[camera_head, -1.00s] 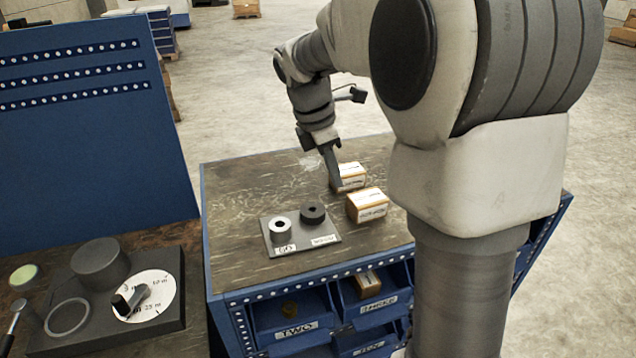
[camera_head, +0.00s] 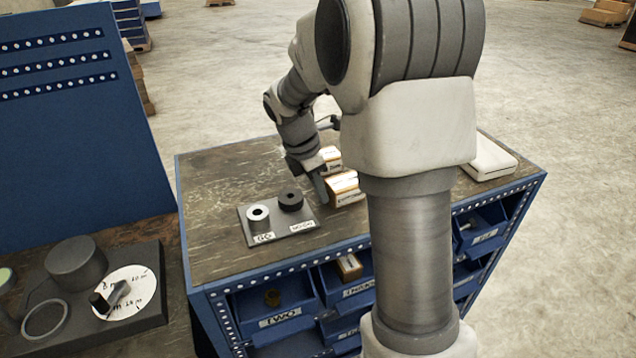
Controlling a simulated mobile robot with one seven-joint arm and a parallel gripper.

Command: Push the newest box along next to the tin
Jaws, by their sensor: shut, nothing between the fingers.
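Two small cardboard-and-white labelled boxes stand on the dark worktop of the blue bench: a front box (camera_head: 345,188) and a back box (camera_head: 331,159) just behind it. Their labels are too small to read, so I cannot tell which is newest. My gripper (camera_head: 320,188) is shut and empty, pointing down at the left side of the front box. It is touching or very close to that box; I cannot tell which. I see no tin; my arm hides part of the worktop to the right of the boxes.
A flat white case (camera_head: 490,158) is at the right end. Blue bins (camera_head: 275,303) sit below the front edge. The worktop's back left is clear.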

